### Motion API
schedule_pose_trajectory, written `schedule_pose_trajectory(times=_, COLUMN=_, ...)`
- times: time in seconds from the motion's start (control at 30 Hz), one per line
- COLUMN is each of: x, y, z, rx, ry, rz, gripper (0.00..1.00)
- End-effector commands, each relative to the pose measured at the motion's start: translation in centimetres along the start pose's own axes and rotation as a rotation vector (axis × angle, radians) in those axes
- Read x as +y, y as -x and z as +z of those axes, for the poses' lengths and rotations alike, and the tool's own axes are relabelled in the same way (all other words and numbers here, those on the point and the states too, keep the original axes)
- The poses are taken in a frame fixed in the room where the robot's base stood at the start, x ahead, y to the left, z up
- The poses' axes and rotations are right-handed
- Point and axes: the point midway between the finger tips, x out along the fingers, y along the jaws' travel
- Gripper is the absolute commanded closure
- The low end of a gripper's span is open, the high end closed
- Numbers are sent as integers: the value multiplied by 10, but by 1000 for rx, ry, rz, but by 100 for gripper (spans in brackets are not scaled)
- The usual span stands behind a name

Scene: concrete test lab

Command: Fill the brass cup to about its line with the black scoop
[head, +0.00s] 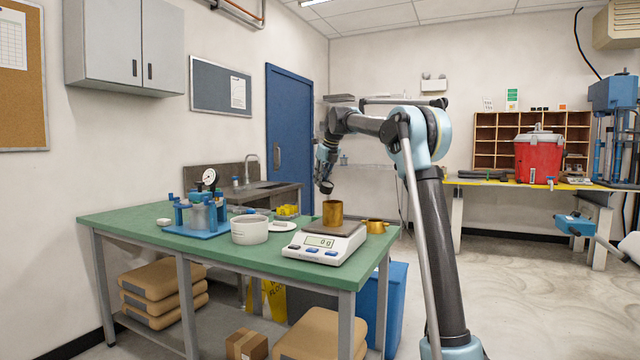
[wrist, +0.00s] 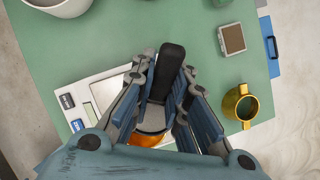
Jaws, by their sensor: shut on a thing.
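The brass cup (head: 333,214) stands upright on the pan of the white scale (head: 322,249), whose display appears to read 0 g. My gripper (head: 325,166) is shut on the black scoop (head: 327,187) and holds it above the cup, apart from it. In the wrist view, the scoop's black handle (wrist: 171,66) lies between the fingers of my gripper (wrist: 166,92). The brass cup (wrist: 147,141) shows partly below the scoop, mostly hidden by it and the fingers. I cannot tell what the scoop holds or how full the cup is. The cup's line is not visible.
A white tub (head: 249,231) stands left of the scale on the green table (head: 150,236). A two-handled brass vessel (head: 376,227) stands to the right of the scale. A blue fixture with a gauge (head: 200,220) is further left. The table's right edge is close to the brass vessel.

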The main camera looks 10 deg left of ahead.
Motion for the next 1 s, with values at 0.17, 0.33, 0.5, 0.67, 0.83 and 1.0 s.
schedule_pose_trajectory(times=0.17, x=-1, y=2, z=-4, rx=-114, ry=-2, rz=-1, gripper=100)
schedule_pose_trajectory(times=0.33, x=0, y=4, z=-6, rx=-227, ry=-1, rz=-1, gripper=100)
schedule_pose_trajectory(times=0.5, x=0, y=9, z=-9, rx=-321, ry=-1, rz=-1, gripper=100)
schedule_pose_trajectory(times=0.67, x=-1, y=13, z=-12, rx=-410, ry=-2, rz=-2, gripper=100)
schedule_pose_trajectory(times=0.83, x=0, y=16, z=-16, rx=-499, ry=-2, rz=-2, gripper=100)
schedule_pose_trajectory(times=1.0, x=-1, y=20, z=-20, rx=-588, ry=-1, rz=-1, gripper=100)
